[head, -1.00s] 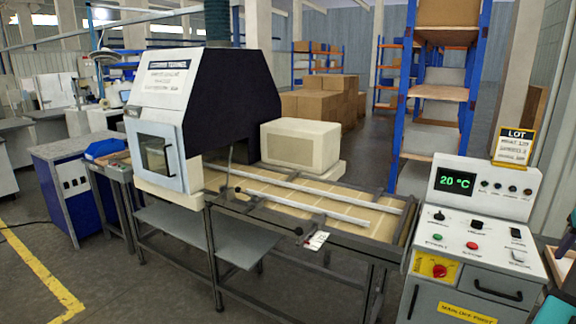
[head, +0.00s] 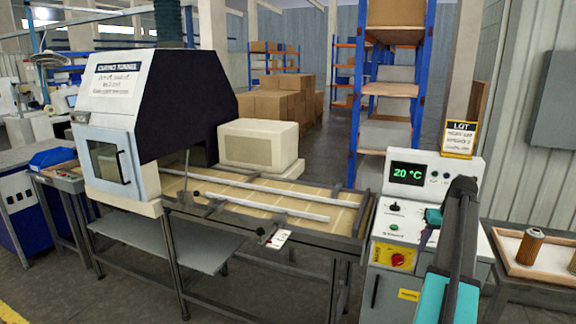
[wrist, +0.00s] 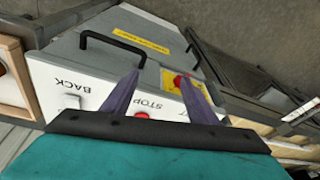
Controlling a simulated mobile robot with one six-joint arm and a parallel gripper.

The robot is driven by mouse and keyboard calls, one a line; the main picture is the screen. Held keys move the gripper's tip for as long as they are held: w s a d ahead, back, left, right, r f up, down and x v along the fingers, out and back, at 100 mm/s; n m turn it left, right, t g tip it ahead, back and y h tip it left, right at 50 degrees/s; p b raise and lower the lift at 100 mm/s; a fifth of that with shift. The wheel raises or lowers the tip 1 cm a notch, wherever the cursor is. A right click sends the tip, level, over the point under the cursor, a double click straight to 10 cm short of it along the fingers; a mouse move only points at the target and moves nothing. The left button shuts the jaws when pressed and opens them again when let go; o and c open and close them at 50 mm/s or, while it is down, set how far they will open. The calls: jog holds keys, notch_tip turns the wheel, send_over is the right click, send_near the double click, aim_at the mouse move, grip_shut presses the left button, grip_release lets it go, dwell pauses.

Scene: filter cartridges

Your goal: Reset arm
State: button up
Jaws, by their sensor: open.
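My gripper (wrist: 160,86) is open and empty in the wrist view, its two purple fingers apart above the control cabinet (wrist: 75,60). Between and just beyond the fingers show the STOP label, a red button (wrist: 141,115) and a red knob (wrist: 179,81) on a yellow plate. In the head view my arm rises in front of the grey control cabinet (head: 385,285), and my gripper (head: 430,225) is near its panel, covering part of the buttons. The cabinet's display (head: 408,174) reads 20 °C in green.
A curing tunnel (head: 110,100) stands over a conveyor table (head: 340,222) left of the cabinet. A LOT sign (head: 460,138) stands on the cabinet. At the right, an orange-brown filter cartridge (head: 530,246) stands in a shallow tray (head: 512,267). Shelving and cardboard boxes stand behind.

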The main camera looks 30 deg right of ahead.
jog(key=w+a+f+n+y, duration=0.2)
jog(key=w+a+f, duration=0.7)
jog(key=a+f, duration=0.2)
jog(key=w+a+f+n+g+y, duration=0.1)
jog(key=w+a+f+n+g, duration=0.1)
jog(key=a+f, duration=1.15)
jog(key=w+a+f+n+g, duration=0.25)
jog(key=a+f, duration=0.75)
jog(key=a, duration=0.7)
jog(key=s+a+f+n+g, duration=0.1)
jog(key=s+a+f+g, duration=0.1)
jog(key=s+a+f, duration=0.6)
jog(key=s+a+f+n+g, duration=0.1)
jog(key=s+a+f, duration=0.4)
jog(key=a, duration=0.6)
jog(key=s+a+f+h, duration=0.1)
jog(key=s+a+f, duration=0.1)
jog(key=s, duration=0.6)
jog(key=s+a+f+m+h, duration=0.1)
jog(key=s+a+f, duration=0.1)
jog(key=s, duration=0.7)
jog(key=shift+a+f+g, duration=0.2)
jog(key=shift+a+g, duration=0.25)
jog(key=shift+a, duration=0.1)
